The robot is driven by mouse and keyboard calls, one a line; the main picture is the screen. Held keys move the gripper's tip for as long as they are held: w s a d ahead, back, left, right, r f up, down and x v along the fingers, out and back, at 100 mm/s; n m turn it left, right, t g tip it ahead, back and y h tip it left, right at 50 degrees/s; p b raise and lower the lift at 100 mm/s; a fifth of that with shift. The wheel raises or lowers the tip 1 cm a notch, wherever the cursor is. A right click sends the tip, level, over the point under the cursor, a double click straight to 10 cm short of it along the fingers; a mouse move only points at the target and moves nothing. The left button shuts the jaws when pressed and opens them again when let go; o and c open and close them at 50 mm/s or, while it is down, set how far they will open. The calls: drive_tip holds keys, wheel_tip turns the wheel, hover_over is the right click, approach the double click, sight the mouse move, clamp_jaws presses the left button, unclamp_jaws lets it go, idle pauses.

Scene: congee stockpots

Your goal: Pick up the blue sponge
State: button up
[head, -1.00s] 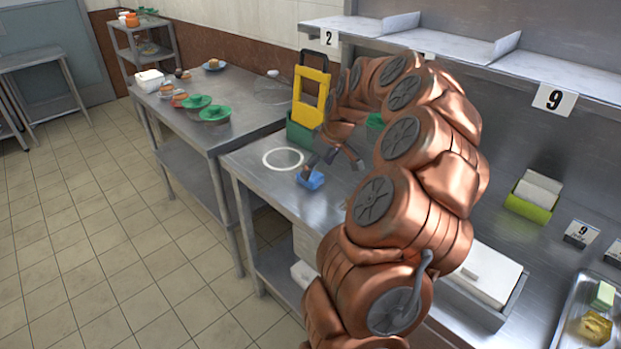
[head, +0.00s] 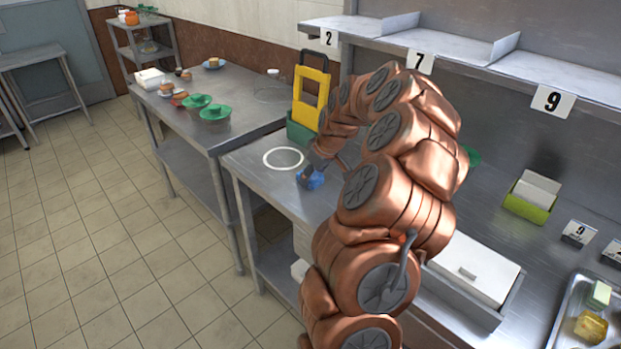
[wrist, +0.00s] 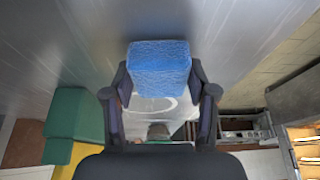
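The blue sponge (head: 314,181) lies on the steel counter (head: 262,186), just in front of a white ring marking (head: 283,158). My gripper (head: 309,174) is down at the sponge and partly covers it in the head view. In the wrist view the sponge (wrist: 159,68) sits between the two fingertips of my gripper (wrist: 160,82), with one dark finger close on each side. The fingers stand apart and look open around it. Whether they touch its sides is hard to tell.
A second table (head: 180,100) with green-lidded bowls (head: 215,112) is at the left. A green-yellow box (head: 530,196) and a tray (head: 566,325) are at the right. A numbered shelf (head: 450,45) runs above.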

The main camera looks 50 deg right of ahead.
drive_tip(key=c, duration=0.4)
drive_tip(key=shift+c, duration=0.2)
drive_tip(key=shift+r+b, duration=0.35)
drive_tip(key=shift+r, duration=1.2)
drive_tip(key=shift+s+a+r, duration=0.1)
drive_tip(key=shift+s+r, duration=0.05)
drive_tip(key=shift+r, duration=0.05)
drive_tip(key=s+a+b, duration=0.1)
drive_tip(key=s+a, duration=0.1)
drive_tip(key=s, duration=0.2)
drive_tip(key=s+a+r+b, duration=0.1)
drive_tip(key=s+a, duration=0.2)
drive_tip(key=s, duration=0.2)
drive_tip(key=s+a+b, duration=0.1)
drive_tip(key=s+a, duration=0.1)
drive_tip(key=s, duration=0.2)
drive_tip(key=shift+s+a+r, duration=0.25)
drive_tip(key=shift+s+a, duration=0.05)
drive_tip(key=shift+s, duration=0.1)
